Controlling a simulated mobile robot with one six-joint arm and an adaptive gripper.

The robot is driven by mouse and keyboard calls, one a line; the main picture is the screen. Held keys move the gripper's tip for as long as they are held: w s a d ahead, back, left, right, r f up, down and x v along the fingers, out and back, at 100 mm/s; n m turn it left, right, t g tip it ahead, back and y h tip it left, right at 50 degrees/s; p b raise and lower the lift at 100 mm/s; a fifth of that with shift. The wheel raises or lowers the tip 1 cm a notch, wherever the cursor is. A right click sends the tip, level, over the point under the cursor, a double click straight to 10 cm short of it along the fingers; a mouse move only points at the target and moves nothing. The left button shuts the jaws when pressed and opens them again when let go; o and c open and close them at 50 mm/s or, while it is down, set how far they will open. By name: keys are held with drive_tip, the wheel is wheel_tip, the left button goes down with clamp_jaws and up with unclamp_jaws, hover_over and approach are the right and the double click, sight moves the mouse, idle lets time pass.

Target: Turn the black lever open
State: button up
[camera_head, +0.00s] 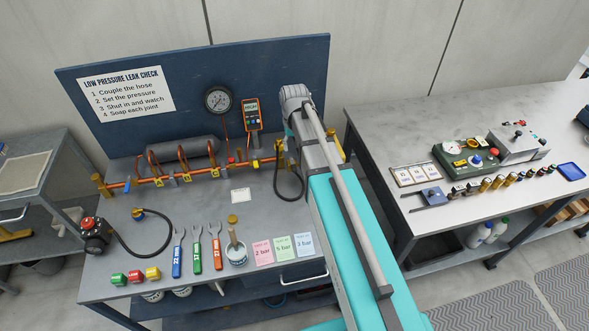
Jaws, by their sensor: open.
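A copper pipe (205,171) runs along the back of the grey bench, with brass fittings and yellow tags on it. A blue lever (127,185) shows near its left end. I cannot make out a black lever for certain. The right end of the pipe is crowded by small dark and orange parts, and my arm covers part of that area. My arm reaches up from the lower right, over the right side of the bench. My gripper cannot be made out; the arm seems to hide it.
A round gauge (218,100) and an orange meter (252,114) are at the blue backboard (300,62). A black hose (288,199) loops beside my arm. Several tools (197,250), a brush pot (236,256) and coloured cards (283,249) line the bench front. A second bench (400,125) stands right.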

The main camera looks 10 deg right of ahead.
sight(294, 168)
drive_tip(key=shift+f+b, duration=4.75)
drive_tip(key=shift+f, duration=0.35)
clamp_jaws()
